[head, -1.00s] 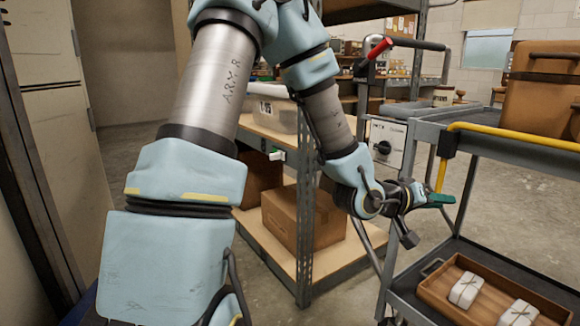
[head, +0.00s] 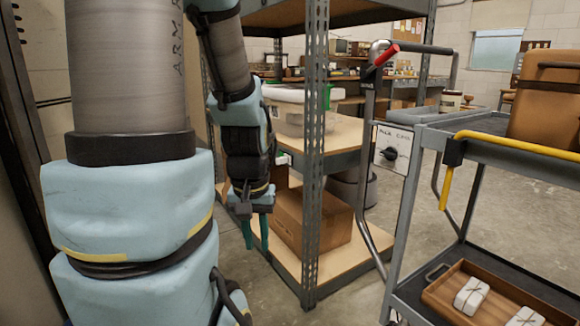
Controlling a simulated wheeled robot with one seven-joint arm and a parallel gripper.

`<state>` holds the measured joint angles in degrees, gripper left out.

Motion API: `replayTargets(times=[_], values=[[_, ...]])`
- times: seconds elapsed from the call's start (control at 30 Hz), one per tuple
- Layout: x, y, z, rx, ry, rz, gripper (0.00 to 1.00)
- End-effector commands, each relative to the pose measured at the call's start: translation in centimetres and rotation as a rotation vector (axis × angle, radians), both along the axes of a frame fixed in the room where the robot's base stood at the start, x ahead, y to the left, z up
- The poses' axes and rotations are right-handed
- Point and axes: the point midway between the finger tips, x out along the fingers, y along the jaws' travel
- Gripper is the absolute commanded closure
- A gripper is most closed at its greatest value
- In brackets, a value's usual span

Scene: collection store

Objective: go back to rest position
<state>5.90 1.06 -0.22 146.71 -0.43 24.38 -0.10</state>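My gripper (head: 255,234) hangs pointing down on the left of the metal shelving rack (head: 315,150), in front of its lower level. Its two green fingers stand apart with nothing between them. The gripper is close to a cardboard box (head: 330,222) on the low shelf in the picture; whether it touches the rack or the box I cannot tell. My arm covers much of the left side of the view.
A grey cart (head: 400,215) with a yellow bar (head: 520,145) stands at the right. A brown case (head: 545,100) is on its top, and a wooden tray (head: 437,298) with white wrapped bundles is below. Bare floor (head: 345,295) shows between rack and cart.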

Motion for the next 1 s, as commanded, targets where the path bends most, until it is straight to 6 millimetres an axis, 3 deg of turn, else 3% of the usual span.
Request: replayTargets(times=[0.03, 1.0], values=[[0.0, 0.0, 2.2, 0.000, 0.000, 0.000, 0.74], [0.1, -0.1, 25.5, 0.001, -0.002, -0.001, 0.74]])
